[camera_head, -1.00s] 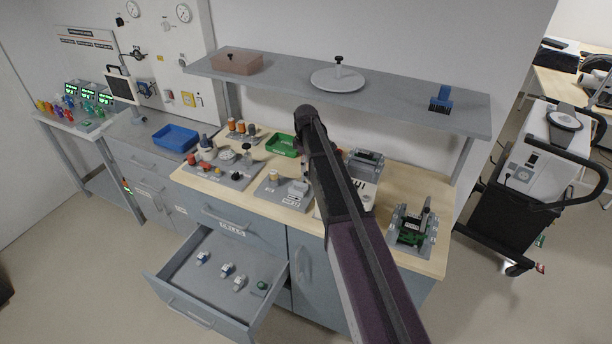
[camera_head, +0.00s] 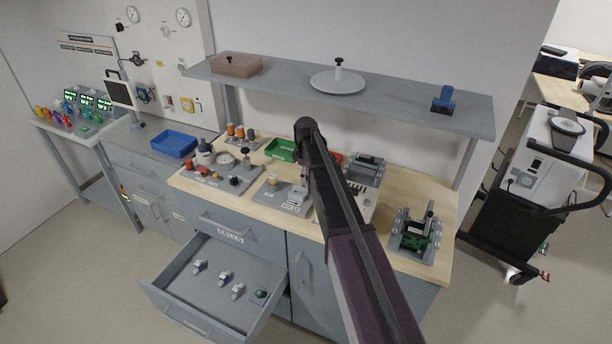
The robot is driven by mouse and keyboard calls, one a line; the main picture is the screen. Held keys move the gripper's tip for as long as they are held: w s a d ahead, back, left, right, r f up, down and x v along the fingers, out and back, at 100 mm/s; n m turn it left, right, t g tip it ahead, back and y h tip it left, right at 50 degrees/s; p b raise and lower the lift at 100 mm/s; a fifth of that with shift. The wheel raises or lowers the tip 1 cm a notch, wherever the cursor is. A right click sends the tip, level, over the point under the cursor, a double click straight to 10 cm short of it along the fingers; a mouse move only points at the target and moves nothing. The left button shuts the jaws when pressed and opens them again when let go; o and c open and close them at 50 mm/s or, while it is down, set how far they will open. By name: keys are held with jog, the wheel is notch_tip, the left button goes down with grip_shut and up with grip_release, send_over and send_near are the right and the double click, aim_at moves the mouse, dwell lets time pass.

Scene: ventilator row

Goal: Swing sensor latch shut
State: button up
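My arm (camera_head: 345,220) reaches from the bottom edge up over the workbench (camera_head: 382,180). Its far joint shows above the bench, and my gripper is hidden behind the arm links. A small grey board (camera_head: 265,196) on the bench, just left of my arm, carries a tan-topped knob (camera_head: 272,180) and a pale block (camera_head: 296,195) with a label in front. A white-topped unit (camera_head: 361,205) is partly covered by my arm. A green circuit module (camera_head: 414,232) sits in a grey fixture at the right. I cannot tell which part is the sensor latch or its position.
An open drawer (camera_head: 215,283) with several small parts juts out in front. A grey shelf (camera_head: 405,104) hangs over the bench. A green bin (camera_head: 281,150), a blue bin (camera_head: 174,143) and a board of knobs (camera_head: 214,178) stand left. A black-handled cart (camera_head: 530,185) stands right.

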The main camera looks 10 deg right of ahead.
grip_shut()
jog(key=shift+a+m, duration=0.1)
jog(key=shift+m, duration=0.3)
jog(key=m, duration=0.4)
jog(key=shift+s+a, duration=0.1)
jog(key=shift+a, duration=0.25)
jog(key=m, duration=0.5)
jog(key=shift+a, duration=0.4)
jog(key=shift+m, duration=0.3)
jog(key=shift+w, duration=0.2)
jog(key=shift+o, duration=0.6)
grip_release()
